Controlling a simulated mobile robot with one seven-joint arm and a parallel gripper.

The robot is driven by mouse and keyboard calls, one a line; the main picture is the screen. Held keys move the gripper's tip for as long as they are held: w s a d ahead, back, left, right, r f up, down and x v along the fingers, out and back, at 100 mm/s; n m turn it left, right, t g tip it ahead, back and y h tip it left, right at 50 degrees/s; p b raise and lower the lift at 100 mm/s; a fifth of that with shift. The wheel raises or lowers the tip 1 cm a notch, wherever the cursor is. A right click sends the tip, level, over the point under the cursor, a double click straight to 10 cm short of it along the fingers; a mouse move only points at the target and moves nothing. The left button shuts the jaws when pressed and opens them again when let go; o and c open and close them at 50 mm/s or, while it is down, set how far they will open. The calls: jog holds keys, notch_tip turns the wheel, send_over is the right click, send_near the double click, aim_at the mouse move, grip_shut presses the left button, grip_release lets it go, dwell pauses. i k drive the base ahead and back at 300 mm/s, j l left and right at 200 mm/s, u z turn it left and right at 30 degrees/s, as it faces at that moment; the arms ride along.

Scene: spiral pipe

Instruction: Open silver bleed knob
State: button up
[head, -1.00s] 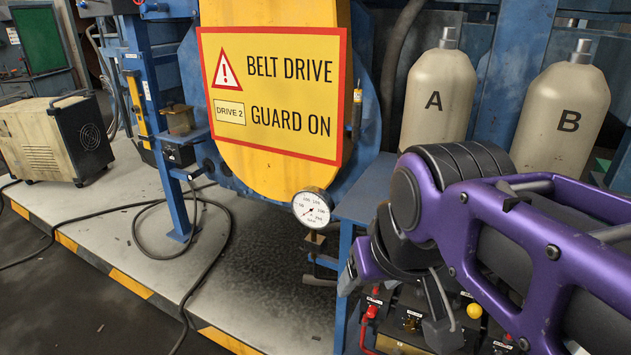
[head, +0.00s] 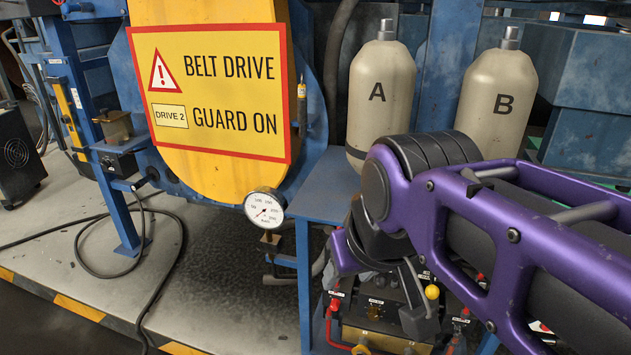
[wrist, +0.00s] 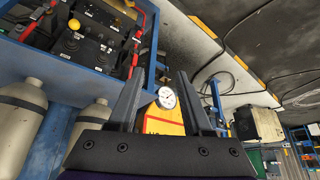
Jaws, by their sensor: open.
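The control panel (head: 385,312) shows low in the head view, partly hidden behind my arm. It also shows at the upper left of the wrist view (wrist: 97,42). It carries red handles, a yellow ball knob (head: 432,292) and small labels too fine to read. My gripper (wrist: 160,97) is open and empty. In the wrist view the panel lies to the left of its fingers, apart from them.
A white pressure gauge (head: 264,208) stands left of the panel; it shows beyond my fingers in the wrist view. Cylinders A (head: 380,95) and B (head: 497,105) stand behind my arm. A yellow belt guard (head: 210,30) is at the left. A black cable (head: 180,240) lies on the floor.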

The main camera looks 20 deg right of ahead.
aim_at(457, 329)
jog(key=z, duration=1.3)
jog(key=k+l, duration=0.1)
jog(key=l, duration=0.3)
jog(key=i+l+u, duration=0.45)
jog(key=l, duration=0.3)
jog(key=k+j, duration=0.05)
jog(key=k, duration=0.05)
